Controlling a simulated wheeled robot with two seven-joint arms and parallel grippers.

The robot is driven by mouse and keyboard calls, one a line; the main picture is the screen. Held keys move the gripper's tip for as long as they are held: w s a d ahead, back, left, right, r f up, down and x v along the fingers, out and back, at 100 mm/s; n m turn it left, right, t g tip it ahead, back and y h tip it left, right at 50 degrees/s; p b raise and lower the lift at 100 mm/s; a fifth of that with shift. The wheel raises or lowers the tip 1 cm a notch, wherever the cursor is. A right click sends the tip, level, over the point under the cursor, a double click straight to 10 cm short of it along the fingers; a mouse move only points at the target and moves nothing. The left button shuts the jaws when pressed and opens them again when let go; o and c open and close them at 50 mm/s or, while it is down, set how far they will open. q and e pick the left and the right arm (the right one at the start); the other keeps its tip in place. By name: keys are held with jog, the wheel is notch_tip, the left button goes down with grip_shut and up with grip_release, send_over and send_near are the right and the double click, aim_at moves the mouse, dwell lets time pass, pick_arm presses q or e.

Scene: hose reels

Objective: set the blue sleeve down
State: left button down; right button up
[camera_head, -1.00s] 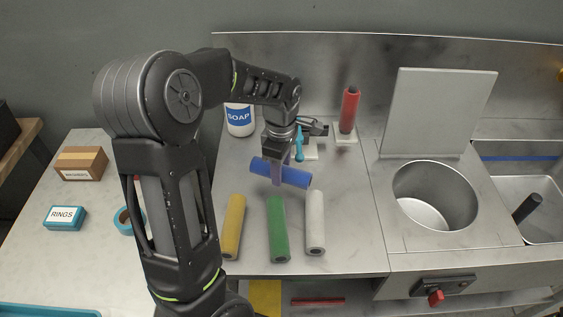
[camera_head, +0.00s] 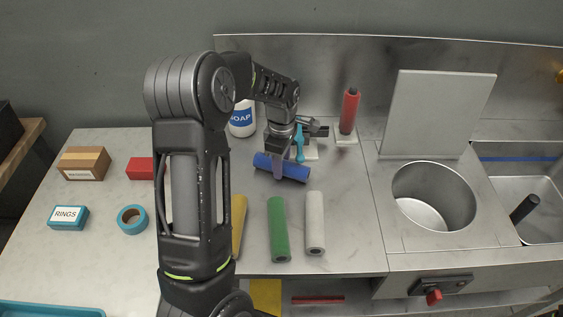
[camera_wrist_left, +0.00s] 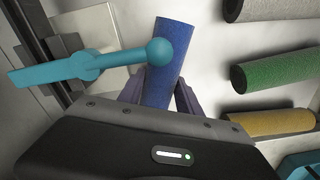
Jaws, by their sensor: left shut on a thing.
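The blue sleeve (camera_head: 292,171) is a blue cylinder lying roughly level, slanting slightly down to the right, in the head view. My left gripper (camera_head: 278,172) comes down from above and is shut around its middle. In the left wrist view the blue sleeve (camera_wrist_left: 166,62) runs between the two fingers (camera_wrist_left: 160,95). It is at or close above the counter (camera_head: 345,170); I cannot tell whether it touches. My right gripper is not in view.
Green (camera_head: 279,230), white (camera_head: 315,223) and yellow (camera_head: 238,225) sleeves lie in front of the blue one. A teal-handled tool (camera_head: 300,143) stands close behind, also in the wrist view (camera_wrist_left: 90,66). A red sleeve stands upright on a post (camera_head: 349,111). A round basin (camera_head: 434,196) is to the right.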

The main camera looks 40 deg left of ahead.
pick_arm(q)
jog(key=shift+f, duration=0.1)
jog(key=c, duration=1.1)
grip_release()
notch_tip(320, 180, up, 12)
jog(key=b, duration=0.1)
